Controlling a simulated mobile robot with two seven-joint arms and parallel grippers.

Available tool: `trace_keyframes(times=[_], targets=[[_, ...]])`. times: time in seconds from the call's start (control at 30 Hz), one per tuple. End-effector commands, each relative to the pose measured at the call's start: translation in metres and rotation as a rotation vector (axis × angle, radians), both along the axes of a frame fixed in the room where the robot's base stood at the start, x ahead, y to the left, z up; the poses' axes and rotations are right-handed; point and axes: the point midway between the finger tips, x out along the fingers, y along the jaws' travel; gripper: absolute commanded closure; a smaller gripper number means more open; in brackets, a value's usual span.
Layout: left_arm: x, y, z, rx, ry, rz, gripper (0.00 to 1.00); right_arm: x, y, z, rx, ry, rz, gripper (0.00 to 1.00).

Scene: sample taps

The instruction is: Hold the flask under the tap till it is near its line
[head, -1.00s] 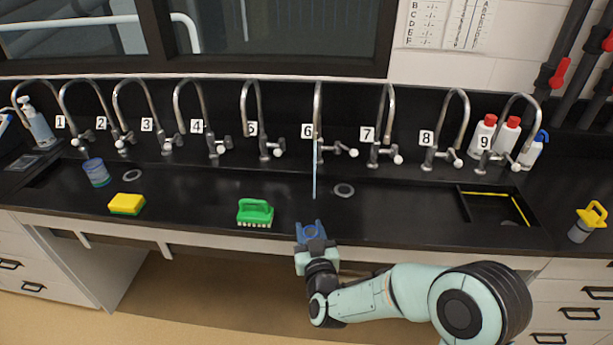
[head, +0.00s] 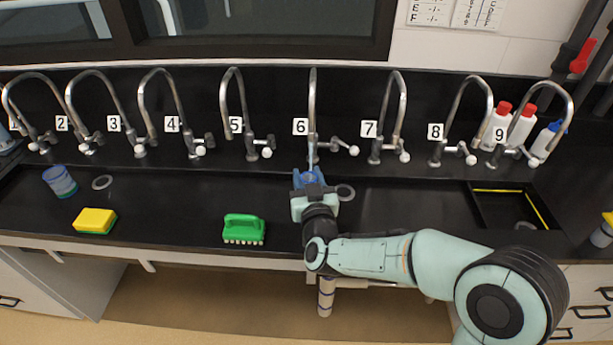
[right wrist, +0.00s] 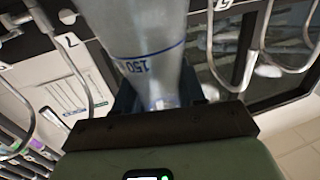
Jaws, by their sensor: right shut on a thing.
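My right gripper (head: 309,182) is under tap 6 (head: 312,105), with its blue fingers shut on the flask. In the right wrist view the flask (right wrist: 140,35) is clear and greyish, with a blue line and the mark 150, and sits between the dark fingers. A thin pale stream of water (head: 310,161) comes down from tap 6 to where the gripper holds the flask. From the head, the flask is mostly hidden by the gripper. The water level inside cannot be made out surely. My left gripper is not in view.
Numbered taps stand along the back of the black sink, with tap 5 (head: 236,105) and tap 7 (head: 399,110) either side. A green brush (head: 244,229), a yellow sponge (head: 95,220) and a blue-tinted beaker (head: 60,181) lie to the left. White bottles (head: 497,127) stand at the back right.

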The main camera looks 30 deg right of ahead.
Motion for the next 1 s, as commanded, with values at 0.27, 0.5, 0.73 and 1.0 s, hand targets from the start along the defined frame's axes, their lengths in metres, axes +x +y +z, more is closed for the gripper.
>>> trace_keyframes(times=[0.27,0.5,0.73,1.0], targets=[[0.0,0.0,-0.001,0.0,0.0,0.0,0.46,0.031,-0.02,-0.017,-0.001,0.003,-0.003,1.0],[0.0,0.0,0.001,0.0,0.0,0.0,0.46,0.058,-0.036,-0.025,0.0,-0.001,-0.001,1.0],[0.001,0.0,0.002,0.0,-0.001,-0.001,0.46,0.079,-0.049,-0.025,0.0,0.0,-0.002,1.0],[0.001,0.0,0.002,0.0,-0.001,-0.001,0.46,0.087,-0.054,-0.024,-0.001,0.0,-0.001,1.0]])
